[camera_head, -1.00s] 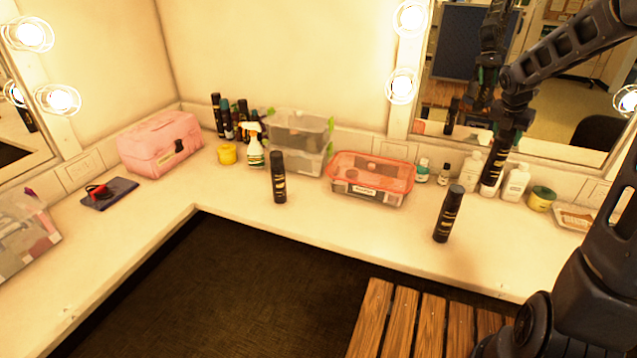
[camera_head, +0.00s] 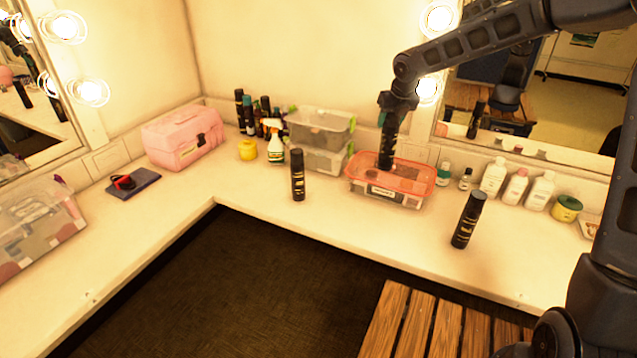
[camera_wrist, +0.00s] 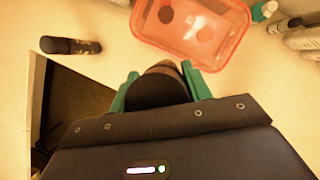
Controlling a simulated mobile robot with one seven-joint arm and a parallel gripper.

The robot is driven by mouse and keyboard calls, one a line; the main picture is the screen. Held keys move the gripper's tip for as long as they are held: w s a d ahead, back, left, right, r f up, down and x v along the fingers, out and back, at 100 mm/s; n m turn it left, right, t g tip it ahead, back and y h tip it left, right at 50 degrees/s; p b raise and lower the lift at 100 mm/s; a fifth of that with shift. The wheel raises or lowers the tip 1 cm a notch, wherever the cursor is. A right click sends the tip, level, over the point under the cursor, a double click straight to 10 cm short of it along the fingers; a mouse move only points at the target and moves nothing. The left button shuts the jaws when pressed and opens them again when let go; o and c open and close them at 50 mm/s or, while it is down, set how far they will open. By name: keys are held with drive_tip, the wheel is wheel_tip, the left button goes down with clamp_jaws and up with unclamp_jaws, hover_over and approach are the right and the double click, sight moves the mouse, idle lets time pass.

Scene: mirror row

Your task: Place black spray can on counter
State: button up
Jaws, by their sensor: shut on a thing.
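My gripper (camera_head: 391,108) is shut on a black spray can (camera_head: 388,148), which hangs upright below it. In the head view the can overlaps the red-lidded container. In the wrist view the green fingers (camera_wrist: 157,92) hold the can's dark top (camera_wrist: 158,85) between them, and the container (camera_wrist: 195,28) lies beyond it. The can's base is hard to make out; I see no clear contact with the counter. Two similar black cans stand on the counter (camera_head: 250,200), one to the left (camera_head: 298,176) and one to the right (camera_head: 468,220).
Clear boxes (camera_head: 322,140), a white spray bottle (camera_head: 274,143) and a yellow jar (camera_head: 247,150) stand at the back. White bottles (camera_head: 516,187) line the right. A pink case (camera_head: 182,138) sits at left.

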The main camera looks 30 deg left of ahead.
sight(388, 146)
drive_tip(key=s+a+n, duration=0.2)
drive_tip(key=s+a, duration=0.1)
drive_tip(key=a, duration=0.2)
wheel_tip(388, 146, down, 19)
drive_tip(key=shift+f, duration=0.2)
idle(0.3)
drive_tip(key=shift+f, duration=0.1)
drive_tip(key=o, duration=1.5)
drive_tip(key=v, duration=1.2)
drive_tip(key=shift+w+d, duration=0.15)
drive_tip(key=shift+w, duration=0.15)
